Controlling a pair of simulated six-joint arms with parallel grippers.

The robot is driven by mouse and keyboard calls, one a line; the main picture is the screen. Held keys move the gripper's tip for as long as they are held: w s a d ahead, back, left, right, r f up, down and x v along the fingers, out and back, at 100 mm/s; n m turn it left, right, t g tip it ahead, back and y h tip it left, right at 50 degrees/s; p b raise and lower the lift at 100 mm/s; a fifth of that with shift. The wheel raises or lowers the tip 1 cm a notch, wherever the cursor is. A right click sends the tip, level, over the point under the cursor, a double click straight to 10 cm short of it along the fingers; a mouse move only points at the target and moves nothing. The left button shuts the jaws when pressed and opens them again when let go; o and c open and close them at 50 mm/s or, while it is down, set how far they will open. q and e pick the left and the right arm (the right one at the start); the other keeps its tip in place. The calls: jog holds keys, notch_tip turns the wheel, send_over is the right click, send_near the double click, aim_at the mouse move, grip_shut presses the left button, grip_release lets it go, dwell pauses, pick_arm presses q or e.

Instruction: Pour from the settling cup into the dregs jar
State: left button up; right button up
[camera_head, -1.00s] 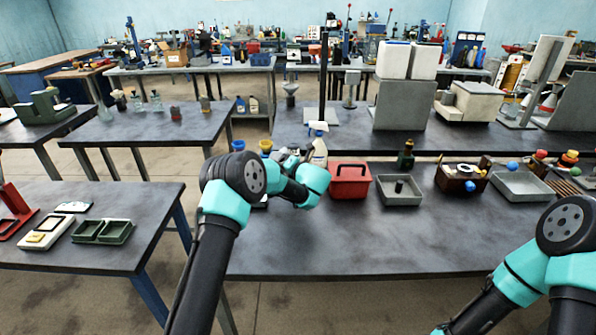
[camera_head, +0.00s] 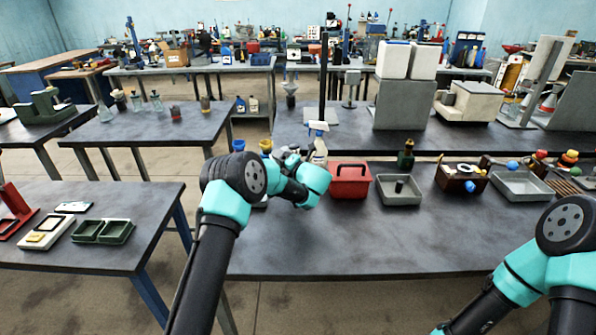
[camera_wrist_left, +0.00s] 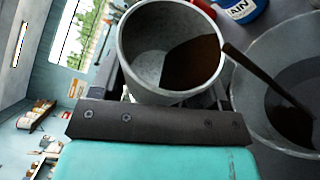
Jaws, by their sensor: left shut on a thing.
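My left gripper (camera_head: 290,153) is at the far side of the front table, partly hidden behind my own wrist. In the left wrist view it is shut on the grey settling cup (camera_wrist_left: 133,50), which is tilted to the right. Dark brown liquid (camera_wrist_left: 193,65) lies against the cup's right side. A brown stream (camera_wrist_left: 265,78) runs from its lip into a wide grey, see-through vessel (camera_wrist_left: 248,62), which looks like the dregs jar. Dark liquid shows inside that vessel, whose right part is cut off by the frame. My right gripper is out of the picture.
A blue container with a white label (camera_wrist_left: 240,10) and a red rim stand close beyond the cup. On the table, a spray bottle (camera_head: 319,152), a red box (camera_head: 349,182) and a grey tray (camera_head: 399,198) stand nearby. The table's front is clear.

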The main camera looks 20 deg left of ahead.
pick_arm(q)
jog(key=shift+w+d+r+m+y, duration=0.45)
jog(key=shift+d+m, duration=0.1)
jog(key=shift+m, duration=0.35)
dwell(0.3)
jog(key=shift+f+m+t, duration=0.2)
jog(key=shift+m+t, duration=0.3)
jog(key=shift+w+d+f+m, duration=0.1)
jog(key=shift+d+f+m, duration=0.05)
jog(key=shift+m, duration=0.25)
jog(key=shift+y, duration=0.25)
jog(key=shift+w+m, duration=0.1)
jog(key=shift+m, duration=0.3)
